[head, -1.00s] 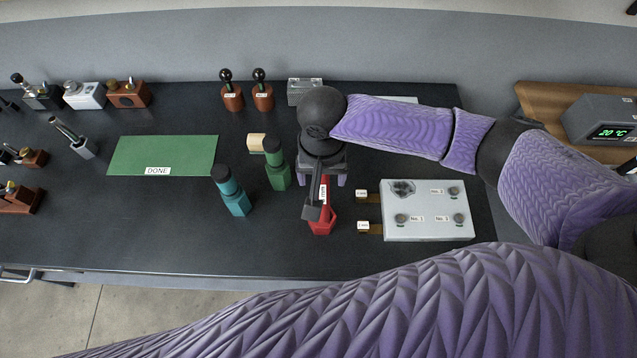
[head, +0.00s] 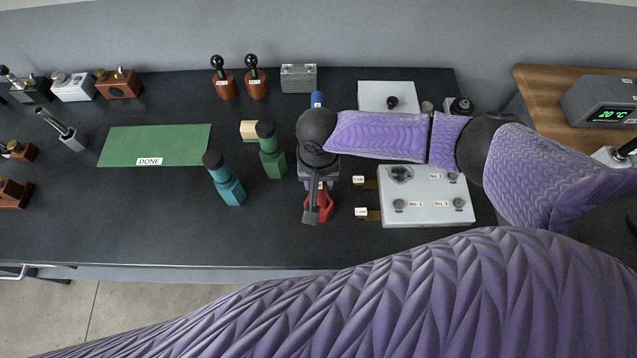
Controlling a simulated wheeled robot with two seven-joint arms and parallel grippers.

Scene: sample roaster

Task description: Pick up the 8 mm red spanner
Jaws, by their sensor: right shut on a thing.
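The red spanner (head: 326,204) shows as a red piece near the middle front of the black bench, directly below my right gripper (head: 317,182). A dark grey bar with a blocky end crosses in front of it, and a small white label shows near the top. My right gripper points down and is shut on the red spanner; the dark wrist hides the fingers and the upper part of the grip. I cannot tell whether the red piece touches the bench. My left gripper is not in view.
A teal piece (head: 229,188) and a green piece (head: 272,162), both black-topped, stand to the left. A grey plate with knobs (head: 435,212) lies close on the right. A green DONE mat (head: 185,143) lies at left. A blue item (head: 317,99) shows behind my wrist. The front bench strip is clear.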

